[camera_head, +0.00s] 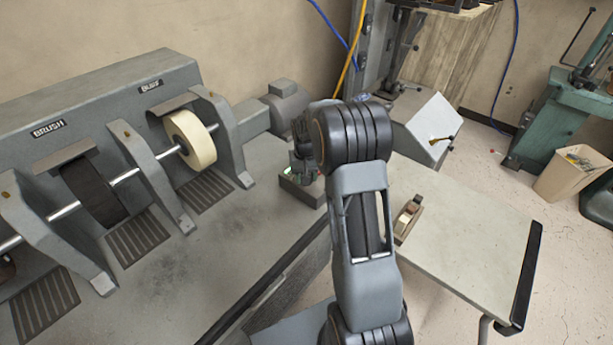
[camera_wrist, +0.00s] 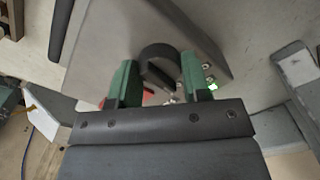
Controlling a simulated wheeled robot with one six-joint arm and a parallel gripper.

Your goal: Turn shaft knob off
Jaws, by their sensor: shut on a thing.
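A small grey control box (camera_head: 300,190) with a green light stands at the right end of the grinder bench in the head view. My gripper (camera_head: 303,150) is directly over it, mostly hidden by my own arm. In the wrist view the grey box face (camera_wrist: 205,45) fills the upper middle. My gripper's green fingers (camera_wrist: 159,66) are shut on a dark round knob (camera_wrist: 158,52), one finger on each side. Which way the knob points is too unclear to tell. A red part (camera_wrist: 148,93) and a lit green spot (camera_wrist: 212,86) show near the fingers.
The finishing machine (camera_head: 110,75) has a pale buff wheel (camera_head: 190,138) and a dark brush (camera_head: 92,190) on a shaft. A side table (camera_head: 465,255) holds a small wooden tool (camera_head: 407,217). A beige bin (camera_head: 570,175) and green machine (camera_head: 560,115) stand right on open floor.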

